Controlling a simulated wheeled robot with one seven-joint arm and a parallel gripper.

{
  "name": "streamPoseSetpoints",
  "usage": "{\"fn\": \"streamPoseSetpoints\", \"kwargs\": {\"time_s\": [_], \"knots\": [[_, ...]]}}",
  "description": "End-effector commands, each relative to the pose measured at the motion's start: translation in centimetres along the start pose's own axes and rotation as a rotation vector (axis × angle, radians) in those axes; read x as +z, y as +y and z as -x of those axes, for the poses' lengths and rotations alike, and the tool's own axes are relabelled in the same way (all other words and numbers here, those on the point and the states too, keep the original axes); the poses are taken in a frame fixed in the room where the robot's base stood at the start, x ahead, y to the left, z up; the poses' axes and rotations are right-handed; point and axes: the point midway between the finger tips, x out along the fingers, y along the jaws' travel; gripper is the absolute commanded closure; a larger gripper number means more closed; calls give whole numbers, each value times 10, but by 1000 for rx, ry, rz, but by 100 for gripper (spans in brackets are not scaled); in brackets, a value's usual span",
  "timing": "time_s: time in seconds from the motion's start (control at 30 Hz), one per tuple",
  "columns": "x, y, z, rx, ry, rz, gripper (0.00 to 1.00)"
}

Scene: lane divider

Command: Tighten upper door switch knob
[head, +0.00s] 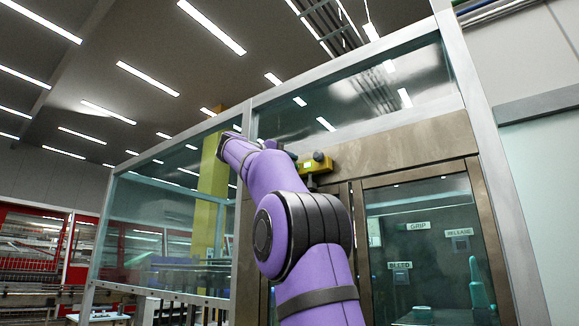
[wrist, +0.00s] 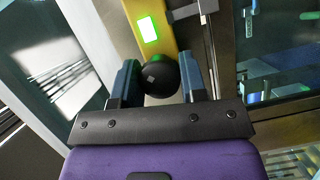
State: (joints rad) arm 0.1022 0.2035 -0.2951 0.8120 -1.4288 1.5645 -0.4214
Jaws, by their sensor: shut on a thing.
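In the wrist view a round black knob (wrist: 160,76) sits in front of a yellow switch body (wrist: 157,42) with a bright green lit panel. The two blue fingers of my gripper (wrist: 158,86) are shut on the knob, one on each side. A green edge shows just behind the knob; how tightly it is seated cannot be told. In the head view a yellow switch box (head: 316,166) with a dark knob-like part is by the top of the door frame. My purple arm reaches up to its left, and my fingers cannot be made out there.
Metal posts and glass panels (head: 370,95) enclose the area. A yellow column (head: 211,185) stands behind my arm. Red-framed racks (head: 35,245) are far left.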

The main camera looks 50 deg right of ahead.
Motion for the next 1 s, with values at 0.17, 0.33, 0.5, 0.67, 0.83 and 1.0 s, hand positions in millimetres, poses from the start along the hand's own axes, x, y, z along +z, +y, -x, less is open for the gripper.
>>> {"fn": "streamPoseSetpoints", "kwargs": {"time_s": [0.17, 0.33, 0.5, 0.67, 0.83, 1.0], "knots": [[-1, -1, 1, -66, -1, -154, 84], [-1, -1, 1, -128, 0, -302, 84], [-1, -1, 1, -184, -1, -434, 84], [-1, -1, 1, -228, -1, -539, 84], [-1, -1, 1, -261, -2, -619, 84], [-1, -1, 1, -281, -2, -667, 84]]}}
